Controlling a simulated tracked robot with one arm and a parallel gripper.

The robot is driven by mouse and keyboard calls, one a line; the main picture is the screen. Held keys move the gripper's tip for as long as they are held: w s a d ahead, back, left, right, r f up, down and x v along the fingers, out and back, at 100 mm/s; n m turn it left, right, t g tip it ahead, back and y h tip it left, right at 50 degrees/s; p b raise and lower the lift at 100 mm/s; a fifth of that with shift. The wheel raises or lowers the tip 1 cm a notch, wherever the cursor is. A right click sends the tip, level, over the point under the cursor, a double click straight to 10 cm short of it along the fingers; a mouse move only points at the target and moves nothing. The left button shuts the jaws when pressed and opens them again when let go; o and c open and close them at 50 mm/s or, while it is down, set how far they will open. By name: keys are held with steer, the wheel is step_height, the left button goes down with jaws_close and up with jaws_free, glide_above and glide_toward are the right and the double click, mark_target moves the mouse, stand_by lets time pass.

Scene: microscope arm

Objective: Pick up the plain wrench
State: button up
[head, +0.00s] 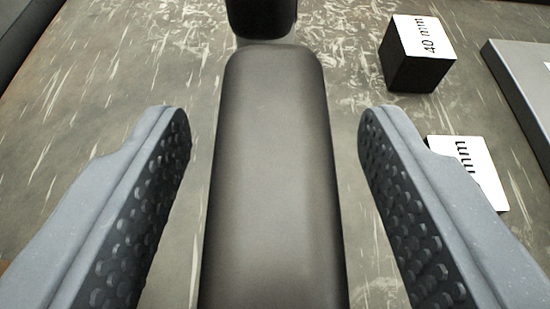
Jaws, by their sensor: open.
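My gripper (274,130) is open, with one dark, studded finger pad on each side of the picture. A long, dark grey bar with a rounded end (272,190) runs up the middle between the fingers, with a visible gap on both sides. It seems to touch neither finger. Its lower end runs out of the picture. I cannot tell whether this bar is part of a microscope or something else. I see nothing that I can make out as a plain wrench.
A black block labelled "40 mm" (418,68) stands at the upper right. Another white label ending in "mm" (470,170) is partly behind the right finger. A grey slab (515,85) lies at the right edge. A black object (262,18) is at the top. The worn floor is bare upper left.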

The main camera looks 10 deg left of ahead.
jaws_close()
steer(key=shift+r, duration=0.1)
